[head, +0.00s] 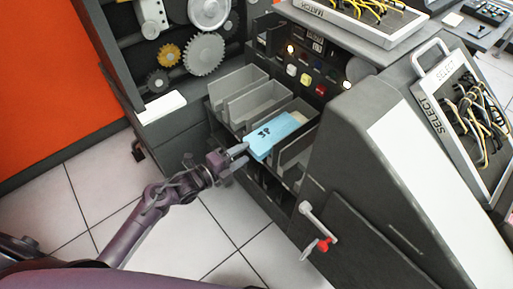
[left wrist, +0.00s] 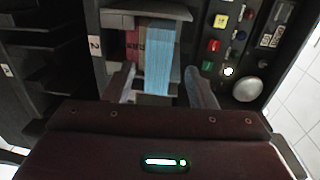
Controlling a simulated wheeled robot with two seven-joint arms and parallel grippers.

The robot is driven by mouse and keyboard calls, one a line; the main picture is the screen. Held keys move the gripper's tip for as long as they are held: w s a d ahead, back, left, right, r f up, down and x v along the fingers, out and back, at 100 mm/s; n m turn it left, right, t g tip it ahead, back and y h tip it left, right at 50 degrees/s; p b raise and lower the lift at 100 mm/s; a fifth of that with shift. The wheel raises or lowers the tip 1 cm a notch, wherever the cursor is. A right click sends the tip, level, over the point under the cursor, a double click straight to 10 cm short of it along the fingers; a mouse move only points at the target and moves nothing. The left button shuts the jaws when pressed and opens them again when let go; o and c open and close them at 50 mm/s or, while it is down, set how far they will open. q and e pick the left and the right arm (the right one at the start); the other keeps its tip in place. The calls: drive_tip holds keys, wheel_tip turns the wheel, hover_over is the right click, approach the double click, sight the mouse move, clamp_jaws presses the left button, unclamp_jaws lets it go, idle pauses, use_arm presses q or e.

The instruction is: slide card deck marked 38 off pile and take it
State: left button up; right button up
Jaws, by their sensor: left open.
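The light blue card deck (head: 272,137) lies in a slot of the dark machine. It bears a dark handwritten mark, turned in the picture, that could be 38. A pale beige card edge (head: 299,118) shows behind it. In the left wrist view the blue deck (left wrist: 158,58) stands between my two spread fingers, with gaps on both sides. Reddish and tan cards (left wrist: 133,45) show beside it. My left gripper (head: 242,156) is open at the deck's near end, and I cannot tell whether it touches. My right gripper is out of view.
Grey card pockets (head: 250,98) line the machine beside the deck. A lever with a red knob (head: 322,244) sticks out below. A button panel (head: 305,72) is behind. The tiled floor (head: 100,185) is clear at lower left.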

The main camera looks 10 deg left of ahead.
sight(250, 149)
use_arm(q)
drive_tip(key=b+x, duration=0.2)
drive_tip(key=x, duration=0.3)
drive_tip(key=shift+f, duration=0.15)
drive_tip(key=shift+w+d+b, duration=0.15)
drive_tip(key=shift+w+b, duration=0.05)
drive_tip(key=shift+b, duration=0.2)
drive_tip(key=shift+w+d, duration=0.2)
drive_tip(key=shift+w, duration=0.05)
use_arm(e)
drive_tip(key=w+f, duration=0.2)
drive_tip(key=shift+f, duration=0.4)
use_arm(q)
drive_tip(key=shift+c, duration=0.4)
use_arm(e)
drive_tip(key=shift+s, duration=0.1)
use_arm(q)
drive_tip(key=c, duration=1)
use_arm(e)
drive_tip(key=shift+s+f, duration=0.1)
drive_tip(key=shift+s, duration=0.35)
use_arm(q)
drive_tip(key=shift+r, duration=0.2)
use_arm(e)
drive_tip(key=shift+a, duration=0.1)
